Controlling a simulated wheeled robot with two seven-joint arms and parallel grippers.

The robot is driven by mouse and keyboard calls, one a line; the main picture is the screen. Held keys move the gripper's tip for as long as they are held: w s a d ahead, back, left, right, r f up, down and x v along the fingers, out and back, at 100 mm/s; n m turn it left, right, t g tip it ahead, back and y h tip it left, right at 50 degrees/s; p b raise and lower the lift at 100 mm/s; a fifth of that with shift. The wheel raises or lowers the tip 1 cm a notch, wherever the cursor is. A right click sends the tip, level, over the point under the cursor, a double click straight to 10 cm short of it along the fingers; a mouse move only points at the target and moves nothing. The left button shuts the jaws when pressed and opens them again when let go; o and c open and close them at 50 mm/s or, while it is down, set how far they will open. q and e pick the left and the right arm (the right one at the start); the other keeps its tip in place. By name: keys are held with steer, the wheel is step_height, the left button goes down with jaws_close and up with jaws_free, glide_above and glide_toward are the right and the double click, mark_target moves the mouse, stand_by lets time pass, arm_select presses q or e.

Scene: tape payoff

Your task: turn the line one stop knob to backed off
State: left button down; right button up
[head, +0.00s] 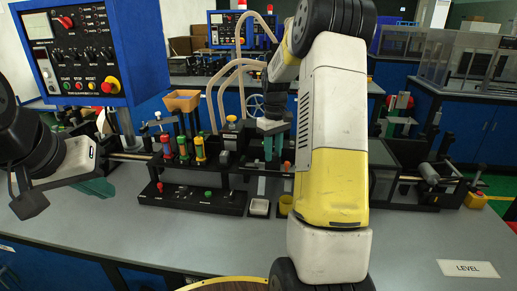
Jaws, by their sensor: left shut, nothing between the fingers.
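Which part is the line one stop knob I cannot tell; no label is readable. On the black fixture stand posts with a red knob (166,139), another red cap and a yellow-green post (200,148). Its low base (190,198) bears a small red knob (160,187) and a green one (208,194). My right gripper (272,148) points down over the fixture's right part, right of the posts. Whether its fingers are open or touch anything is unclear.
A blue control box (125,60) with buttons stands at the left. A small white tray (259,207) and a yellow cup (286,204) sit at the fixture's front. My right arm hides the middle right. The grey bench front is mostly clear, with a LEVEL plate (468,269) at right.

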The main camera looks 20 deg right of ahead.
steer(key=o, duration=0.4)
steer(key=shift+o, duration=0.2)
steer(key=shift+r, duration=3.95)
steer(key=s+a+r+t, duration=0.2)
steer(key=s+a+r, duration=0.3)
steer(key=s+r, duration=0.15)
steer(key=s+a+m+t+y, duration=0.1)
steer(key=s+a, duration=0.3)
steer(key=s, duration=0.6)
steer(key=s+a+m+t+y, duration=0.1)
steer(key=s+a, duration=0.4)
steer(key=s, duration=0.5)
steer(key=shift+s+a+r+m+t, duration=0.15)
steer(key=shift+a+m+t, duration=0.15)
steer(key=shift+m+t, duration=0.6)
